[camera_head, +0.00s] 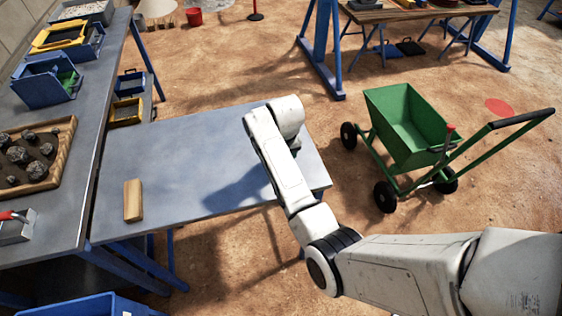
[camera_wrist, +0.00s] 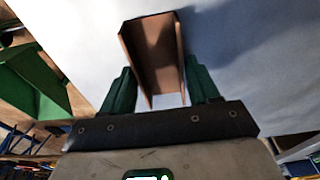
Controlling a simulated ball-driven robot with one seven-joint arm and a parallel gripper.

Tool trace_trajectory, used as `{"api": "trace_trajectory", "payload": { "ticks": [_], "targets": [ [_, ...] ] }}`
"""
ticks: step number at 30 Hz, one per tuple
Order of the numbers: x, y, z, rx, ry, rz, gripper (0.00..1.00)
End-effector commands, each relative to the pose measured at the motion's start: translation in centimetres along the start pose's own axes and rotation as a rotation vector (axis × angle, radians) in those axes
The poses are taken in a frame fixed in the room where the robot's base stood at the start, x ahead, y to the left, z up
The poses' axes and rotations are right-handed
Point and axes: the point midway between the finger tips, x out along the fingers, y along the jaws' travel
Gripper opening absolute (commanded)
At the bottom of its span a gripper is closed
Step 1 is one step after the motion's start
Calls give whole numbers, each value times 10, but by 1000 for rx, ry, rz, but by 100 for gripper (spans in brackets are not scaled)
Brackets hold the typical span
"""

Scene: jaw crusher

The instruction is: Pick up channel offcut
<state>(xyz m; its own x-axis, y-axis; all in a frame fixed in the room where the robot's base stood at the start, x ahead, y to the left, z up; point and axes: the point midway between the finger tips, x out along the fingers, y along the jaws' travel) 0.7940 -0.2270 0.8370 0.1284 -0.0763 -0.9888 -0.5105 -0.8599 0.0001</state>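The channel offcut (camera_wrist: 155,60) is a rusty brown U-shaped piece on the pale tabletop in the wrist view, its open side toward the camera. My gripper (camera_wrist: 160,80) has two green fingers, spread apart, one on each side of the offcut. The fingertips look close to its walls, but I cannot tell if they touch. In the head view my white arm reaches over the right part of the grey-blue table (camera_head: 170,160). The arm hides my gripper and the offcut there.
A wooden block (camera_head: 133,200) lies on the table's left part. A green wheeled cart (camera_head: 405,125) stands to the right. The left bench holds a wooden tray of rocks (camera_head: 66,150), a blue bin (camera_head: 42,85) and a red-handled tool (camera_head: 15,227). The table's middle is clear.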

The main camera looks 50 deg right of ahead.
Motion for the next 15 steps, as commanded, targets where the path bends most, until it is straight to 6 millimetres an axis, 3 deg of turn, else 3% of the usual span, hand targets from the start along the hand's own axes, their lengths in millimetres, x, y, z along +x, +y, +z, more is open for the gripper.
{"api": "trace_trajectory", "payload": {
  "ticks": [2,15],
  "targets": [
    [0,0,0,0,0,0,52],
    [0,0,0,0,0,0,10]
  ]
}}
